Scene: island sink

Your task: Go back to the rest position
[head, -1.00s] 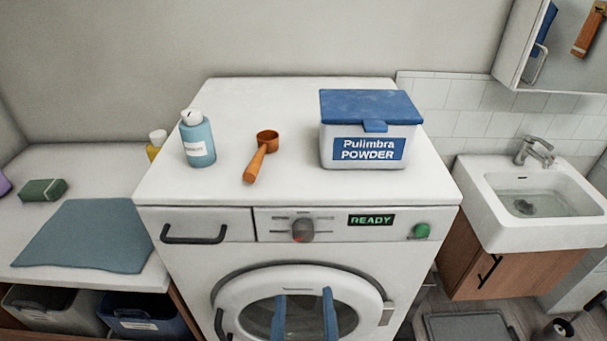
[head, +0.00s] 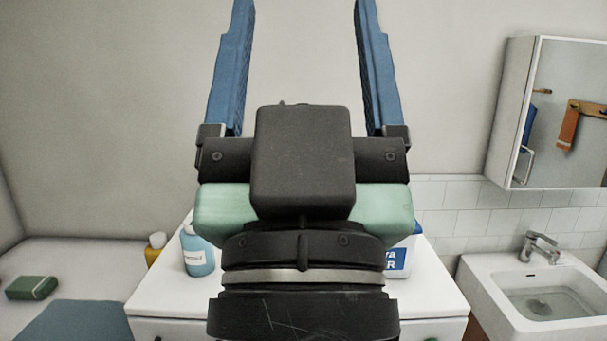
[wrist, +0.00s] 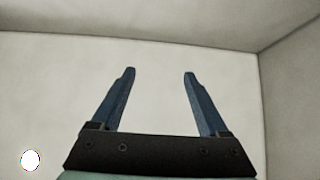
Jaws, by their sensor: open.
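My gripper (head: 304,25) is raised in front of the head camera, its two blue fingers wide apart and pointing up. Nothing is between them. In the wrist view my gripper (wrist: 158,75) is also open and empty, facing bare pale wall and a corner. The gripper body hides the middle of the washing machine top (head: 160,300) and most of the powder box (head: 398,262).
A blue bottle (head: 197,252) stands at the left on the washing machine. A yellow bottle (head: 153,252), a green block (head: 32,288) and a blue-grey cloth (head: 72,322) are on the left counter. A sink (head: 535,295) and a wall cabinet (head: 508,110) are at the right.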

